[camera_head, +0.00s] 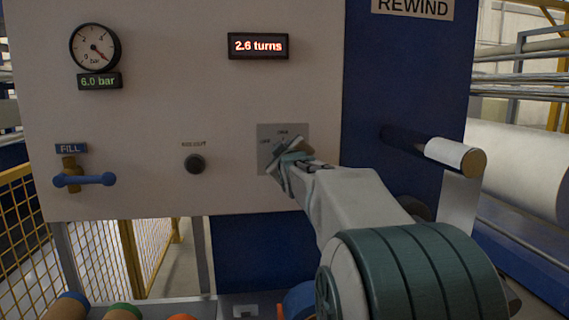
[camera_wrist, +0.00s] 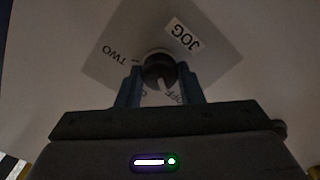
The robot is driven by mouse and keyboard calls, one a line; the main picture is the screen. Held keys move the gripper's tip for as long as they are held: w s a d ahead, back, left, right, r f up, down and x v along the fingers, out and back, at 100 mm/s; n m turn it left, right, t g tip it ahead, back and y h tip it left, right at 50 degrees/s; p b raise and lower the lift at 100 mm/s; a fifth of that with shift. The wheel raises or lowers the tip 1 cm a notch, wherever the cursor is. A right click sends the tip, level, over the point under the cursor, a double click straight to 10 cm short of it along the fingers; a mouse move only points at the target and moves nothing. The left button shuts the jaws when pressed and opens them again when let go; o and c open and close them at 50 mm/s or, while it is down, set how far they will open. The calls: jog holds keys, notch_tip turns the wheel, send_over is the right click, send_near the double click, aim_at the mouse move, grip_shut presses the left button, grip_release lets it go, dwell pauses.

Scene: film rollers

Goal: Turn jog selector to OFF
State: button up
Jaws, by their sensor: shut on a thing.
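The jog selector is a dark round knob (camera_wrist: 158,70) on a grey square plate (camera_wrist: 110,50), which also shows on the white panel in the head view (camera_head: 264,133). In the wrist view a JOG label is above right of the knob, TWO is to the left, and OFF is partly visible below right. My gripper (camera_wrist: 160,84) has one finger on each side of the knob and is shut on it. In the head view my gripper (camera_head: 285,168) covers the knob. I cannot tell clearly which mark the knob points to.
The panel carries a round gauge (camera_head: 95,46), a 6.0 bar display (camera_head: 98,82), a 2.6 turns display (camera_head: 258,46), a black button (camera_head: 194,163) and a blue FILL valve handle (camera_head: 85,180). A roller end (camera_head: 455,155) juts out at right. Yellow fencing (camera_head: 25,230) stands at left.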

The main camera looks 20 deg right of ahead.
jog(key=shift+n, duration=0.3)
jog(key=o, duration=1)
jog(key=shift+c, duration=0.2)
jog(key=shift+s, duration=0.1)
jog(key=v, duration=1.3)
jog(key=shift+s+a+b, duration=0.15)
jog(key=shift+s+b, duration=0.15)
jog(key=shift+f, duration=0.1)
